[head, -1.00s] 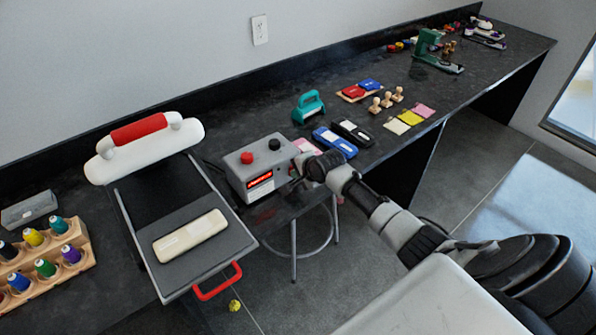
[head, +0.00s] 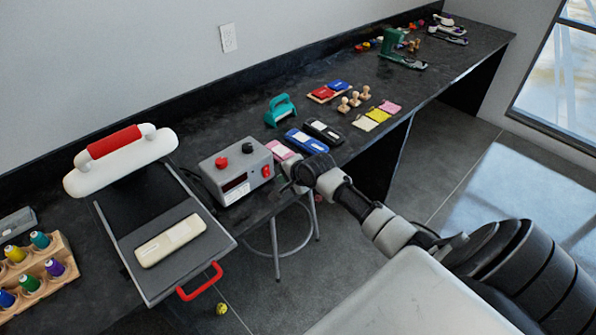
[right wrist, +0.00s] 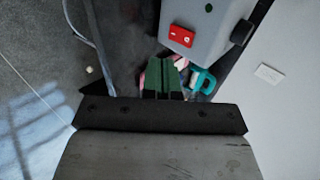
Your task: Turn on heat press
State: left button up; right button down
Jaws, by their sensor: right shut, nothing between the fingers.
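The heat press (head: 122,165) stands on the black counter at the left, its white upper part with a red handle raised over a dark lower plate. A pale rectangular piece (head: 170,240) lies on its grey pull-out tray. A red rocker switch (right wrist: 181,36) is on the box's side and shows in the right wrist view. My right gripper (head: 287,186) is shut and empty, just right of that side, apparently apart from it. My left gripper is out of view.
Blue and black stamp pads (head: 306,141), a teal tool (head: 280,109) and wooden stamps (head: 355,98) sit behind my right gripper. A spool rack (head: 38,275) is at the left. A stool (head: 275,250) stands below the counter edge. A red tray handle (head: 200,283) juts out over the floor.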

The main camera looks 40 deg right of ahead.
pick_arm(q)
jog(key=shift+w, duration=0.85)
pick_arm(e)
jog(key=v, duration=0.6)
jog(key=shift+w+r, duration=0.15)
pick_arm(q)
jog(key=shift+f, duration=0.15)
